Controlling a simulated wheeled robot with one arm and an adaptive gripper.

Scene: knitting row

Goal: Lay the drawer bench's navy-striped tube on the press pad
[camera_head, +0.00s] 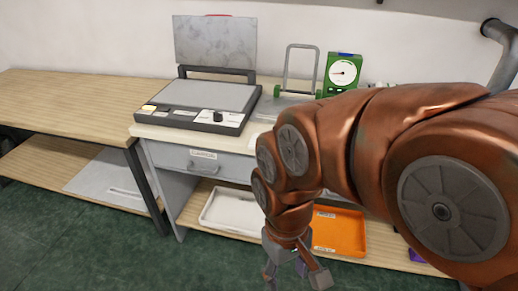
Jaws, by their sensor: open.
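A flat press with a raised grey upper plate (214,42) stands on the drawer bench (150,133). Its grey lower pad (212,94) lies flat and bare behind a dark control strip. The bench has a grey drawer (190,161) with a handle, and it looks shut. I cannot make out a navy-striped tube; my arm covers much of the bench's right side. My gripper (295,279) points down, open, in front of the bench's lower shelf. I see nothing clearly held between its fingers.
A white tray (207,220) and an orange tray (350,233) sit on the lower shelf. A green gauge device (343,74) and a metal-framed stand (289,94) are at the back. A wooden bench (60,97) adjoins on the left. Green floor lies open in front.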

